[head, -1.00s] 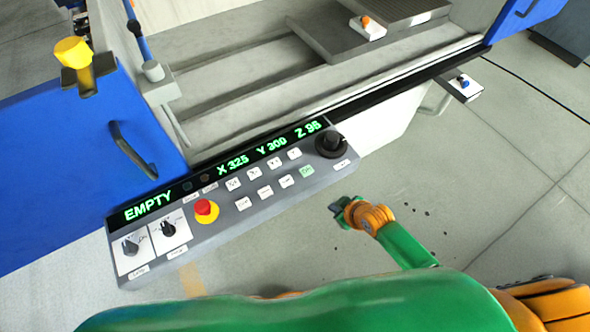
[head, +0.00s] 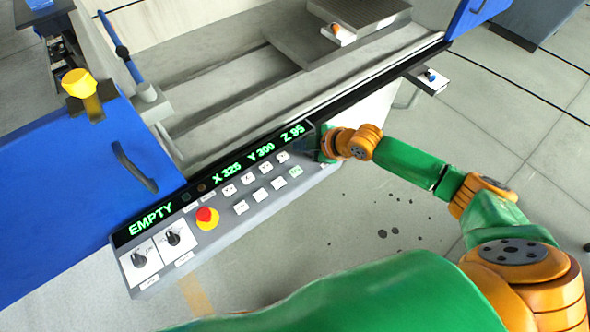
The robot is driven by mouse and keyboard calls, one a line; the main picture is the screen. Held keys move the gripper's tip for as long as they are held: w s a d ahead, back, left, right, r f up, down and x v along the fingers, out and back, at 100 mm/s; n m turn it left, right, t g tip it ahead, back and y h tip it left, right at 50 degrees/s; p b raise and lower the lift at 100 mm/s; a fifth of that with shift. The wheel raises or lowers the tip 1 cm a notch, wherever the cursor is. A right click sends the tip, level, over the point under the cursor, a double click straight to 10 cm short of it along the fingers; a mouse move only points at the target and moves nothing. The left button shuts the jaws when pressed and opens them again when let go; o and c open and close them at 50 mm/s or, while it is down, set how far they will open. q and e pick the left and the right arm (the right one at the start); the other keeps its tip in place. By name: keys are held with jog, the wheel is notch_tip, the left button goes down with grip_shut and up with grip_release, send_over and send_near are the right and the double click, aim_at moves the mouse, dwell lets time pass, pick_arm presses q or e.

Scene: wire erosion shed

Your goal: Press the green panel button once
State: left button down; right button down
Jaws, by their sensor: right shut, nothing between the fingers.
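The green panel button (head: 295,171) is a small pale green key near the right end of the grey control panel (head: 215,231). It is in plain view. My right gripper (head: 304,148) is over the panel's right end, up and to the right of the green button. Its dark fingers are shut and empty, and they hide the round black knob at that corner. I cannot tell whether the fingers touch the panel. My left gripper does not show.
White keys (head: 262,195) lie left of the green button. A red emergency stop (head: 207,217) on a yellow base and two rotary switches (head: 173,237) sit further left. The display reads EMPTY, X 325, Y 300, Z 95. A blue cover (head: 80,200) stands at the left.

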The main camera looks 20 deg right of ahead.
aim_at(300, 172)
jog(key=shift+f, duration=0.15)
notch_tip(300, 172, down, 8)
jog(key=b, duration=0.8)
jog(key=shift+f, duration=0.3)
dwell(1.2)
jog(key=shift+f+b, duration=0.4)
jog(key=shift+b, duration=0.05)
jog(key=shift+f+b, duration=0.3)
jog(key=shift+f, duration=0.1)
dwell(0.4)
jog(key=shift+r, duration=0.15)
jog(key=shift+r+p, duration=0.7)
jog(key=shift+p, duration=0.2)
